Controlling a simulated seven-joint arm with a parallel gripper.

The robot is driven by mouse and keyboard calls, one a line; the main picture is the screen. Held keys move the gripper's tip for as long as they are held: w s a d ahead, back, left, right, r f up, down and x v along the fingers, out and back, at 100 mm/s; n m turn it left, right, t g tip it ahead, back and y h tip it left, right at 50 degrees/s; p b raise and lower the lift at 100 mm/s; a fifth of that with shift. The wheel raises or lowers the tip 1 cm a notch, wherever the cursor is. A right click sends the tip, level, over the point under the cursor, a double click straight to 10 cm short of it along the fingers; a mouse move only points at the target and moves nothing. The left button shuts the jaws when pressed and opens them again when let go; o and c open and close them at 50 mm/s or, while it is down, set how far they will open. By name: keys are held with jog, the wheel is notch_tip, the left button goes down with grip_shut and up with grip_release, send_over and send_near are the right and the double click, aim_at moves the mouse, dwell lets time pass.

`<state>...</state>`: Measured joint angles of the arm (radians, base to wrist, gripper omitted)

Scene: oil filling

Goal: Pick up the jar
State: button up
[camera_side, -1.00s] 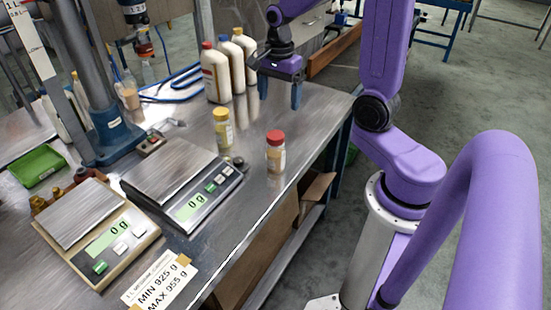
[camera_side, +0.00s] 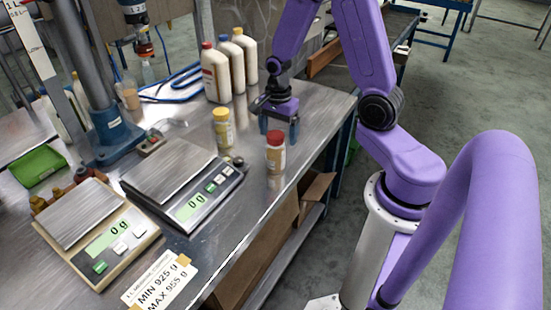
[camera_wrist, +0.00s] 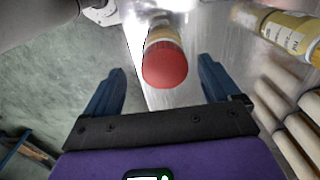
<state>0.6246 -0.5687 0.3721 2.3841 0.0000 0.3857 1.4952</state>
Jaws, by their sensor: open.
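A small jar with a red lid (camera_side: 276,152) stands upright near the right edge of the metal table. A second jar with a yellow lid (camera_side: 222,128) stands upright to its left. My gripper (camera_side: 279,130) is open and empty, pointing down just behind the red-lidded jar. In the wrist view the red-lidded jar (camera_wrist: 165,62) lies ahead of and between the spread blue fingers of my gripper (camera_wrist: 163,82). The yellow-lidded jar (camera_wrist: 285,31) is outside the fingers, at the upper right there.
Several white bottles (camera_side: 223,72) stand behind the jars. Two scales, one dark (camera_side: 180,178) and one tan (camera_side: 95,228), both reading 0 g, sit to the left. A green tray (camera_side: 38,165) is at far left. Bare table (camera_side: 240,215) lies in front of the jars.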

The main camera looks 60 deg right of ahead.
aim_at(276, 144)
jog(key=f, duration=0.3)
jog(key=shift+w+a, duration=0.25)
jog(key=shift+w, duration=0.05)
jog(key=shift+f, duration=0.9)
jog(key=c, duration=1.6)
jog(key=shift+r, duration=0.2)
